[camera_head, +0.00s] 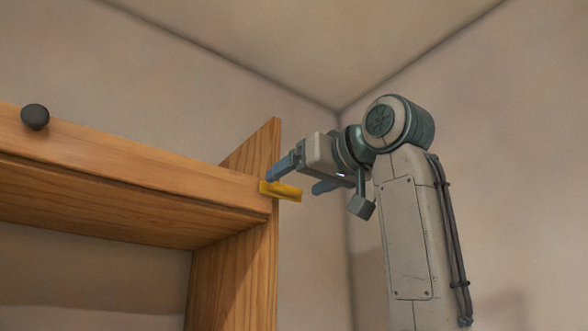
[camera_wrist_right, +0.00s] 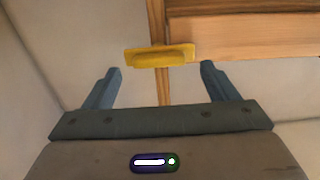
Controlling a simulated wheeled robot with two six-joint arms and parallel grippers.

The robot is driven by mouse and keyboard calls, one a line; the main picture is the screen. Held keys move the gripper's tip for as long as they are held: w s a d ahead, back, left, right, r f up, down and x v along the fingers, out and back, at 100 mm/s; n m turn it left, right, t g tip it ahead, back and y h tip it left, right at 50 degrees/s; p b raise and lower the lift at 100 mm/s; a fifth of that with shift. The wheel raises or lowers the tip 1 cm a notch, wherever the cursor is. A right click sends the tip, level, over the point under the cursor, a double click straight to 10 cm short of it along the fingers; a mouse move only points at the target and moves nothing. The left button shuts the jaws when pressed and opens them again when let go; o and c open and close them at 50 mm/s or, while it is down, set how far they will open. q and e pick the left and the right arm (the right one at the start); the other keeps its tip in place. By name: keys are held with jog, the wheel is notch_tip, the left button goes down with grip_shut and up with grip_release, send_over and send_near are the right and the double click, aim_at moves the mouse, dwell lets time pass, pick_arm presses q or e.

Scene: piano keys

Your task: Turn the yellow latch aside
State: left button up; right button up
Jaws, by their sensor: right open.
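The yellow latch (camera_head: 281,191) is a small flat bar at the right end of the wooden front board, sticking out to the right past the side panel. It also shows in the right wrist view (camera_wrist_right: 160,56), lying crosswise just beyond my fingertips. My right gripper (camera_head: 296,178) is open, with its two blue fingers apart and nothing between them. My left gripper is not in view.
The wooden front board (camera_head: 120,165) carries a dark round knob (camera_head: 35,117) at the left. An upright wooden side panel (camera_head: 235,280) stands at its right end. Plain walls and a ceiling lie behind. The space right of the panel is open apart from my right arm.

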aim_at(282, 192)
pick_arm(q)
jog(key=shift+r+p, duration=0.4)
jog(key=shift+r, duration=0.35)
pick_arm(e)
jog(key=shift+x, duration=1.1)
jog(key=c, duration=1)
